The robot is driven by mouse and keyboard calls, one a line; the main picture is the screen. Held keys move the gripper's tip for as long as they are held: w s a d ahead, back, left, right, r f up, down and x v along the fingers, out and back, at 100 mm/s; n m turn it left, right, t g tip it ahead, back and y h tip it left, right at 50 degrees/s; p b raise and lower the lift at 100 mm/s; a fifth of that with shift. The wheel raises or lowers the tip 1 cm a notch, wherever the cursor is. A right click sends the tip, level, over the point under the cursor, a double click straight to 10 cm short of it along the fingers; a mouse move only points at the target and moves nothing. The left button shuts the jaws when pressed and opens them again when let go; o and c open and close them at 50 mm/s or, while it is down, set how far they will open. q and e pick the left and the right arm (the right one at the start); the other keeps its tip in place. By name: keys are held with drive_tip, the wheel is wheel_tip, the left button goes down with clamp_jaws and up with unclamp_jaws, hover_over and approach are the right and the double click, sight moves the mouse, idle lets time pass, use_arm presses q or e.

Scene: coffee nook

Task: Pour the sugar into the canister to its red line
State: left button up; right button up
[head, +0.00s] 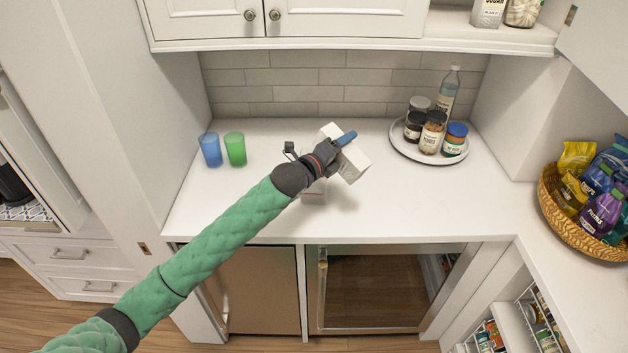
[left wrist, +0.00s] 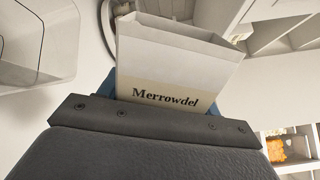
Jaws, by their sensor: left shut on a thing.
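My left gripper (head: 338,150) is shut on a white, open-topped sugar carton (head: 354,168) and holds it tilted above the counter. In the left wrist view the carton (left wrist: 178,55) fills the middle and reads "Merrowdel"; its contents do not show. The clear canister (head: 314,197) stands on the counter below my gripper, mostly hidden by my arm in the head view. A faint reddish line shows low on it. A clear-walled vessel, seemingly the canister (left wrist: 35,45), shows at the upper left of the left wrist view. Its fill level cannot be told. My right gripper is out of view.
A blue cup (head: 210,150) and a green cup (head: 235,149) stand at the left of the counter. A round tray (head: 398,142) with jars and a bottle stands at the back right. A wicker basket (head: 566,222) of packets is at far right. The front right counter is clear.

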use_arm(q)
drive_tip(key=shift+w+d+r, duration=0.25)
drive_tip(key=shift+w+d, duration=0.2)
drive_tip(key=shift+d, duration=0.05)
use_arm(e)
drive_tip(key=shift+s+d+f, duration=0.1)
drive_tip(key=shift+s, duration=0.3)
use_arm(q)
drive_tip(key=shift+s+a, duration=0.2)
drive_tip(key=shift+p+v, duration=0.3)
drive_tip(key=shift+v, duration=0.6)
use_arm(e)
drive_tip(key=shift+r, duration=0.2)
use_arm(q)
drive_tip(key=shift+a, duration=0.1)
drive_tip(key=shift+w+d+r+n, duration=0.25)
drive_tip(key=shift+w+d+n, duration=0.15)
drive_tip(key=shift+w+d, duration=0.1)
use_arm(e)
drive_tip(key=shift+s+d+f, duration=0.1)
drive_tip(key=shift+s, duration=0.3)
use_arm(q)
drive_tip(key=shift+s+a, duration=0.2)
